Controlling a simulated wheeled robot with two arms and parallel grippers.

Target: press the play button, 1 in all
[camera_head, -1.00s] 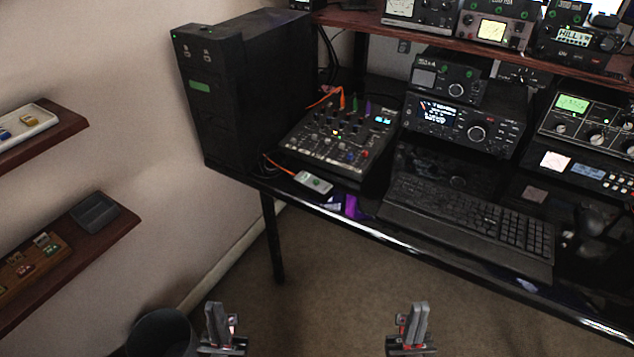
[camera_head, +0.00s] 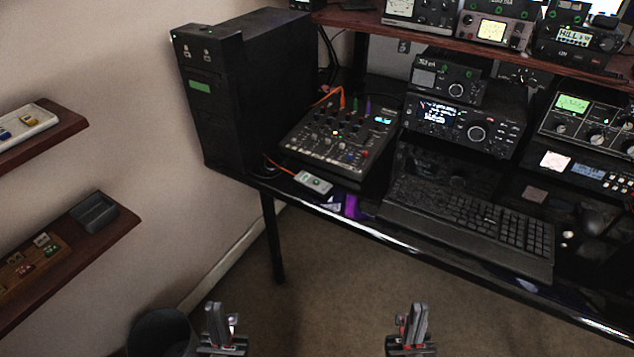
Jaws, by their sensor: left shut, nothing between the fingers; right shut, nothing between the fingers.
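A small white device with a green round button (camera_head: 313,182) lies on the desk's front edge, with an orange cable at its left end; I cannot read any play mark on it. Behind it is a black mixer (camera_head: 338,136) with several knobs, small coloured buttons and a lit blue display. My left gripper (camera_head: 216,318) is shut and empty, low in the view, in front of and below the desk. My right gripper (camera_head: 415,318) is shut and empty, also low and apart from the desk.
A black keyboard (camera_head: 470,225) lies right of the mixer. A black computer tower (camera_head: 235,90) stands at the desk's left. Radio units (camera_head: 465,125) fill the back right under a shelf (camera_head: 440,32). Wall shelves are at left, and a dark bin (camera_head: 162,333) is on the floor.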

